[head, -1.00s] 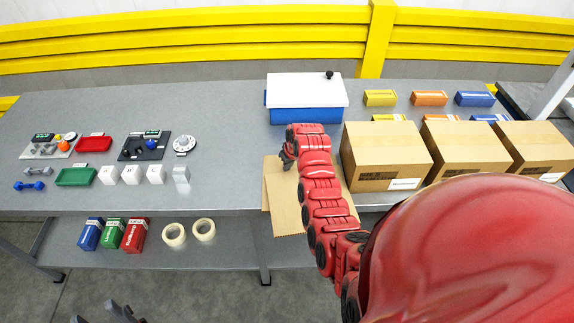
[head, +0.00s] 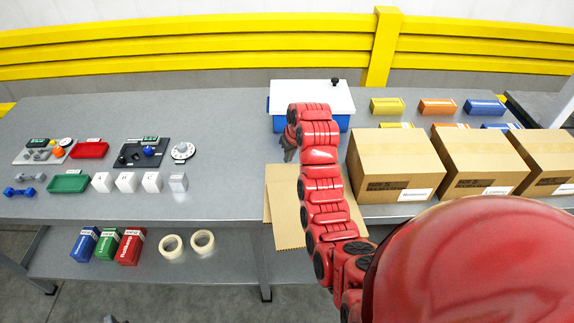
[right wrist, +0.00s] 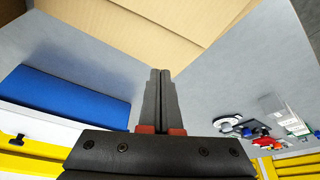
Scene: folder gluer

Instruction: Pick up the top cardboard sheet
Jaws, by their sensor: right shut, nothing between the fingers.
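Brown cardboard sheets (head: 283,215) lie flat on the grey table at its front edge and stick out past it, slightly offset from each other. My right arm hides their middle and right part. My right gripper (head: 288,152) is above the table just behind the sheets, shut and empty. In the right wrist view the shut fingers (right wrist: 160,78) point toward the cardboard (right wrist: 150,22), with bare table showing between; no contact shows. I cannot make out my left gripper.
A blue box with a white lid (head: 311,97) stands behind my right gripper. Cardboard boxes (head: 393,165) stand close to the right of the sheets. White cubes (head: 126,182), trays and devices are at the left. Tape rolls (head: 203,242) lie on the lower shelf. The table left of the sheets is clear.

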